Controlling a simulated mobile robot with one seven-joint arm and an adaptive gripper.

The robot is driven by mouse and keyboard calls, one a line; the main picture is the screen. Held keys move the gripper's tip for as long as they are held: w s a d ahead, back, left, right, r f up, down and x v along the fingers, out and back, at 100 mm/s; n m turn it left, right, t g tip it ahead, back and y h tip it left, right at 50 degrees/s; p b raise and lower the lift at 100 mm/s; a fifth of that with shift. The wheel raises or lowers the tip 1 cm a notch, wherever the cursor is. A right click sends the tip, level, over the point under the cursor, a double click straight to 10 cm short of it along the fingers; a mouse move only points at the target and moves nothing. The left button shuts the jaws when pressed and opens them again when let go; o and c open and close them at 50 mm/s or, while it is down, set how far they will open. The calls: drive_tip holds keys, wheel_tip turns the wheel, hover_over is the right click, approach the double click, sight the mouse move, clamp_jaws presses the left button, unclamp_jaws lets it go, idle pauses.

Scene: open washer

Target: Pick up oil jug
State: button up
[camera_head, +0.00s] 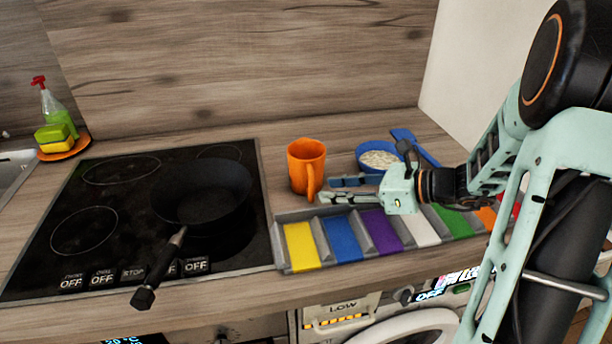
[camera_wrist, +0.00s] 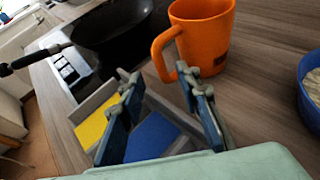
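The orange jug (camera_head: 304,165) stands upright on the wooden counter, right of the stove, with its handle toward the front. In the wrist view, the jug (camera_wrist: 208,40) is at the top centre, and its handle (camera_wrist: 160,55) hangs just beyond my fingertips. My gripper (camera_head: 328,190) reaches in from the right, close to the handle. In the wrist view, its two blue-padded fingers (camera_wrist: 158,78) are spread apart with nothing held between them. I cannot tell whether a fingertip touches the handle.
A tray (camera_head: 279,258) with several coloured compartments lies in front of the jug. A dark pan (camera_head: 203,195) sits on the stove (camera_head: 85,225) to the left. A blue bowl (camera_head: 380,172) with pale contents and a blue utensil (camera_head: 415,147) are to the right.

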sight(311, 200)
drive_tip(key=x, duration=0.6)
drive_tip(key=shift+w+a+f, duration=0.2)
drive_tip(key=shift+f, duration=0.2)
clamp_jaws()
